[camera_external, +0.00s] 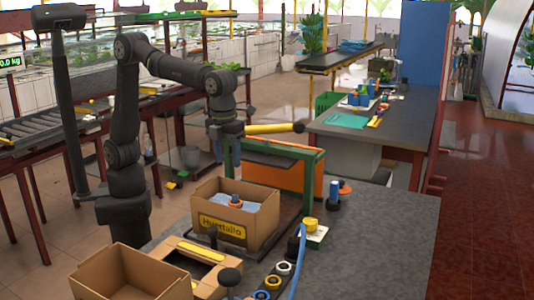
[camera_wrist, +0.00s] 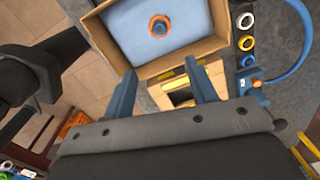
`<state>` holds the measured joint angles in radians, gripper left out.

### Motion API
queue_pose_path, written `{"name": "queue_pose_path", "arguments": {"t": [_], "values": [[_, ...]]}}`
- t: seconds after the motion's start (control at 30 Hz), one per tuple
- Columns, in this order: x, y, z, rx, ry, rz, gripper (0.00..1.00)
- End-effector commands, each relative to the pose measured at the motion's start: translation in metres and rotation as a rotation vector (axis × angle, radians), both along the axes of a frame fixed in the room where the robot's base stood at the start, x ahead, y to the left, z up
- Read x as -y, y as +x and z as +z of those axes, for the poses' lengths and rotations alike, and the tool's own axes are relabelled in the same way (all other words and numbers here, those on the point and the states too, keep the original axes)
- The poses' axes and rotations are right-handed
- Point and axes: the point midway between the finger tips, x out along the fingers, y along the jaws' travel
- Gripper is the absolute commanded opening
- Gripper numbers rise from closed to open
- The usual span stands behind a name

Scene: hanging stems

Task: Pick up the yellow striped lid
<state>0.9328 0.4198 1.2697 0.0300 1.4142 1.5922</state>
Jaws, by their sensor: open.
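The yellow striped lid (camera_external: 200,264) looks like a flat cardboard piece with a yellow stripe and a dark middle. It lies on the grey table between two boxes in the external view. In the wrist view the lid (camera_wrist: 178,92) shows partly between the fingers, below the box edge. My gripper (camera_wrist: 160,67) is open and empty, with its two blue-grey fingers apart. In the external view my gripper (camera_external: 227,131) hangs well above the table, behind the lid; its fingertips are hard to make out there.
A labelled cardboard box (camera_external: 222,229) with a blue lining and an orange ring stands behind the lid. An open empty box (camera_external: 113,279) is in front. Several coloured rings (camera_external: 273,282), a blue hose (camera_external: 297,262) and a dark knob (camera_external: 230,279) are near.

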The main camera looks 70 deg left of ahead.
Motion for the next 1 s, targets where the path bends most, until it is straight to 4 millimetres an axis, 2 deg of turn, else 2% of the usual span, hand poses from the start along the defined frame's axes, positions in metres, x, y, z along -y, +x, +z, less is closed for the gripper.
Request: {"name": "queue_pose_path", "arguments": {"t": [0.1,0.3,0.4,0.5,0.67,1.0], "values": [[0.024,-0.040,-0.013,0.081,-0.008,-0.310,0.52],[0.058,-0.112,-0.034,0.250,-0.008,-0.908,0.52],[0.068,-0.140,-0.040,0.320,-0.004,-1.138,0.52],[0.074,-0.158,-0.045,0.368,0.002,-1.290,0.52],[0.078,-0.167,-0.054,0.394,0.008,-1.378,0.52],[0.097,-0.147,-0.119,0.392,0.008,-1.376,0.52]]}}
